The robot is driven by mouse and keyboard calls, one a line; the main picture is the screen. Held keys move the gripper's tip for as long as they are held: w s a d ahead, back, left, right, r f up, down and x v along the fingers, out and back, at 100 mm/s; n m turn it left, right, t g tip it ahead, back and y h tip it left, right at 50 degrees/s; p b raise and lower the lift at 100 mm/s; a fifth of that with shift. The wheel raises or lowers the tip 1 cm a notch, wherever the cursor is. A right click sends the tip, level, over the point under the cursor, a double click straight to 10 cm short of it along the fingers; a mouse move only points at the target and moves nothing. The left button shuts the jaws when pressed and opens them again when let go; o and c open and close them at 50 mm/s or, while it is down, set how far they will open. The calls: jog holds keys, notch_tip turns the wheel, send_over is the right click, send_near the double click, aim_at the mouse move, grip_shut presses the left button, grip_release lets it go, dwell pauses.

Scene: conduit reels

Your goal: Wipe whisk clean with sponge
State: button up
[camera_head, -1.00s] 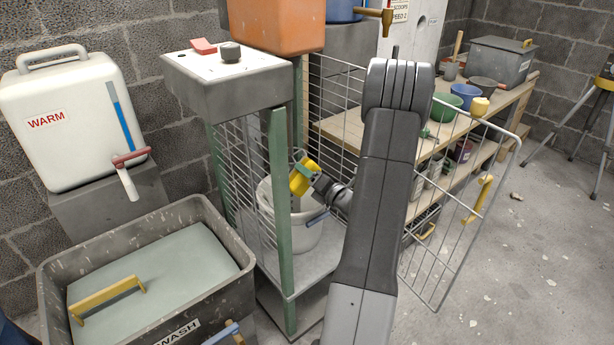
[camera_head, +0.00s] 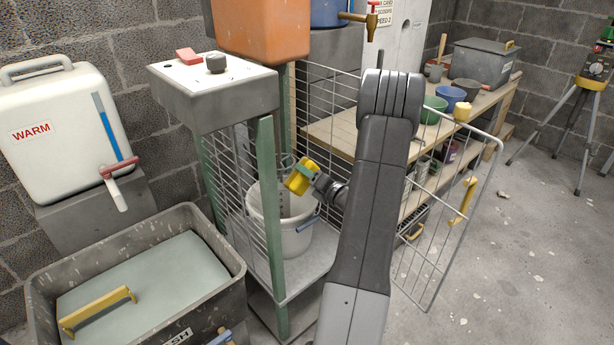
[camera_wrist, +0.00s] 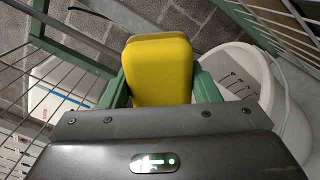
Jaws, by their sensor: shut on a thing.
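My gripper (camera_head: 302,176) is shut on a yellow sponge (camera_wrist: 158,68), with green fingers on both sides of it in the wrist view. The sponge also shows in the head view (camera_head: 297,179), at the upper right of the pale bucket (camera_head: 296,243). Thin grey metal loops, apparently the whisk (camera_head: 284,163), show just left of the sponge, above the bucket. The whisk is partly hidden by the green post and sponge. I cannot tell whether the sponge touches it. The bucket lies right of the sponge in the wrist view (camera_wrist: 268,60).
A green-posted mesh frame (camera_head: 268,200) stands around the bucket, with its mesh gate (camera_head: 440,235) swung open at right. A bench (camera_head: 335,135) is behind. Floor at right is mostly clear.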

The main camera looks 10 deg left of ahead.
jog(key=shift+v, duration=2.95)
jog(key=shift+p+v, duration=0.55)
jog(key=shift+v, duration=0.95)
